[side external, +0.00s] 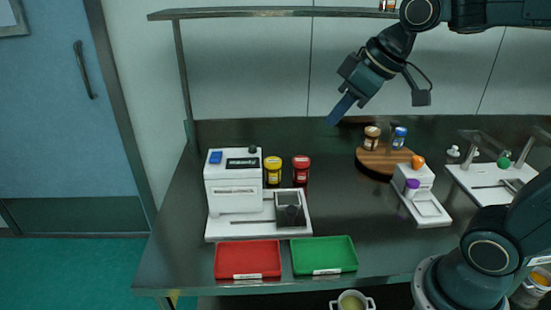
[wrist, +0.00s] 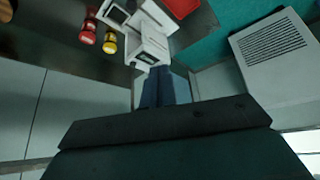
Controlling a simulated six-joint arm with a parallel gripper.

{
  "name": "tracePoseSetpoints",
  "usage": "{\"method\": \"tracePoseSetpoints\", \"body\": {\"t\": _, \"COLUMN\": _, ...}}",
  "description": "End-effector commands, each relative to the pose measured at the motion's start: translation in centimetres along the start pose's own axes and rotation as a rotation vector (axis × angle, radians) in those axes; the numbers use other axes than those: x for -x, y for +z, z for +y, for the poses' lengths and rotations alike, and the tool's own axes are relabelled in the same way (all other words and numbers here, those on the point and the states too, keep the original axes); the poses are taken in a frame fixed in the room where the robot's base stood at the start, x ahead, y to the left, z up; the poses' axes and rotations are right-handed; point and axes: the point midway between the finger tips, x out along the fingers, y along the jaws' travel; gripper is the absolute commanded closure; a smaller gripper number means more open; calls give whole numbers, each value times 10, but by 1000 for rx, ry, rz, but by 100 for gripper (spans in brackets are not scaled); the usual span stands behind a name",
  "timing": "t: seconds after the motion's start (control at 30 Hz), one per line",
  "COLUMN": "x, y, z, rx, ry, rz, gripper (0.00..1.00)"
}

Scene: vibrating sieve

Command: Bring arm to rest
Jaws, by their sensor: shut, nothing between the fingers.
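My gripper (side external: 340,110) is raised in the air above the back of the dark table (side external: 360,220), to the left of the round wooden stand. Its blue fingers point down and left, and they are together with nothing between them. In the wrist view the shut fingers (wrist: 159,88) show in the middle, with the white machine (wrist: 150,45) beyond them. The white sieve machine (side external: 233,185) stands on the left of the table, well apart from my gripper.
A yellow jar (side external: 272,172) and a red jar (side external: 301,170) stand beside the machine. Red (side external: 247,259) and green (side external: 324,255) trays lie at the front edge. A wooden stand (side external: 378,162) holds jars. A shelf (side external: 270,13) runs overhead. The middle of the table is clear.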

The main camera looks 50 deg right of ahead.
Motion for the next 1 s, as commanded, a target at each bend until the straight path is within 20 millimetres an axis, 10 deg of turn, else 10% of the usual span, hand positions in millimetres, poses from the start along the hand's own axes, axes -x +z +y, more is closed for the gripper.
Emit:
{"method": "tracePoseSetpoints", "body": {"t": 0.5, "x": 22, "y": 116, "z": -15, "rx": -196, "ry": 88, "rz": -40, "gripper": 100}}
{"method": "tracePoseSetpoints", "body": {"t": 1.0, "x": 22, "y": 128, "z": -16, "rx": -219, "ry": 97, "rz": -45, "gripper": 100}}
